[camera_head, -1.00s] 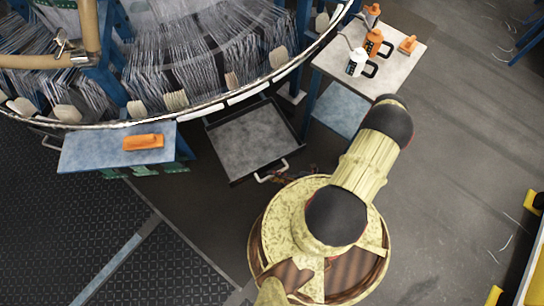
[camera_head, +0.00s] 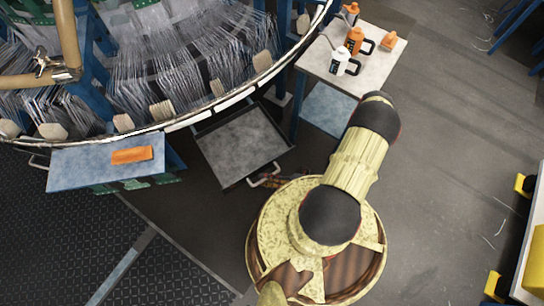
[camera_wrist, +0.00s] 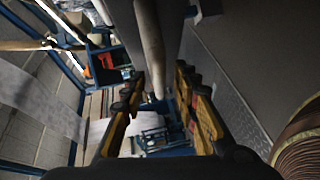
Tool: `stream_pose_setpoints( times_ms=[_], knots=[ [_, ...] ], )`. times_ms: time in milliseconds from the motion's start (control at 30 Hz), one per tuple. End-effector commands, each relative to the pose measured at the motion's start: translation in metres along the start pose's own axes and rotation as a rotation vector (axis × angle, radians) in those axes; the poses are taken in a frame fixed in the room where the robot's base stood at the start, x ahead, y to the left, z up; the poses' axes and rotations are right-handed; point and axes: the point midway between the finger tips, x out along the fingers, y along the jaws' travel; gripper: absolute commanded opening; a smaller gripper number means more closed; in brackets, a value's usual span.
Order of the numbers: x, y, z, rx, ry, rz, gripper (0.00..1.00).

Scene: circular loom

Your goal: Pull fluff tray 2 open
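A shallow dark-rimmed tray (camera_head: 226,183) with a bare grey floor sticks out from under the loom. Its number cannot be read. A pale bar handle (camera_head: 264,176) is on its front edge. My gripper (camera_head: 280,181) is low at this handle, mostly hidden by my arm and base in the head view. In the wrist view my gripper's two orange-and-black fingers (camera_wrist: 158,105) stand apart. A pale bar (camera_wrist: 150,45), apparently the handle, runs between them. I cannot tell whether either finger touches it.
The round loom rim (camera_head: 210,112) hangs over the tray's back. A blue table (camera_head: 80,170) with an orange item (camera_head: 131,155) stands left. A side table (camera_head: 378,68) with several bottles stands back right. A yellow-cornered white unit (camera_head: 535,240) is far right. Floor on the right is clear.

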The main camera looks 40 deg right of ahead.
Motion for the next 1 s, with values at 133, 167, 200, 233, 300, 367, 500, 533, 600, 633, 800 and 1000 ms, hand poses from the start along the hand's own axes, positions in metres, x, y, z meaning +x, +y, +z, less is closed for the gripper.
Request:
stream_pose_setpoints(
  times_ms=[133, 167, 200, 233, 300, 367, 500, 533, 600, 633, 800, 1000],
  knots=[
    [-0.009, 0.0, 0.001, -0.001, -0.004, 0.0, 0.3],
    [-0.012, 0.0, 0.002, -0.001, -0.004, 0.0, 0.3],
    [-0.017, 0.0, 0.002, 0.0, -0.005, 0.001, 0.3],
    [-0.02, 0.0, 0.002, 0.0, -0.006, 0.001, 0.3],
    [-0.03, 0.0, 0.002, -0.001, -0.007, 0.0, 0.3],
    [-0.039, 0.0, 0.002, -0.002, -0.007, 0.0, 0.3],
    [-0.06, 0.0, 0.002, -0.002, -0.006, 0.0, 0.3],
    [-0.065, 0.0, 0.002, -0.001, -0.007, -0.001, 0.3],
    [-0.075, 0.0, 0.001, -0.001, -0.006, -0.001, 0.3],
    [-0.08, 0.0, 0.001, -0.001, -0.006, 0.0, 0.3],
    [-0.103, -0.001, 0.001, -0.001, -0.005, -0.001, 0.3],
    [-0.118, 0.0, 0.0, 0.0, -0.002, 0.0, 0.3]
  ],
)
